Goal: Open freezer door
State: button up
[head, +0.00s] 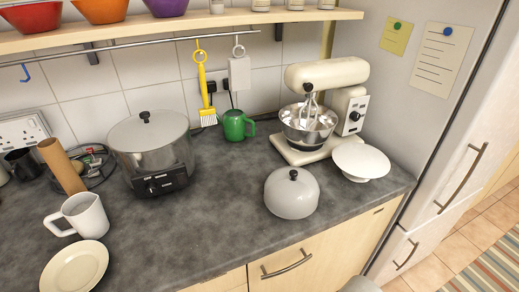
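A tall white fridge-freezer stands at the right of the head view, beside the end of the counter. The bottom of the lower door is cut off by the picture edge.
The dark counter (215,215) holds a stand mixer (327,85), a white bowl (361,162), a domed lid (292,193), a slow cooker (150,150) and a white jug (82,216). A cabinet handle (287,265) projects below. Tiled floor and a striped rug (492,268) lie right of the fridge-freezer.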

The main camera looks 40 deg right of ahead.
aim_at(401, 249)
jog(key=z, duration=2.15)
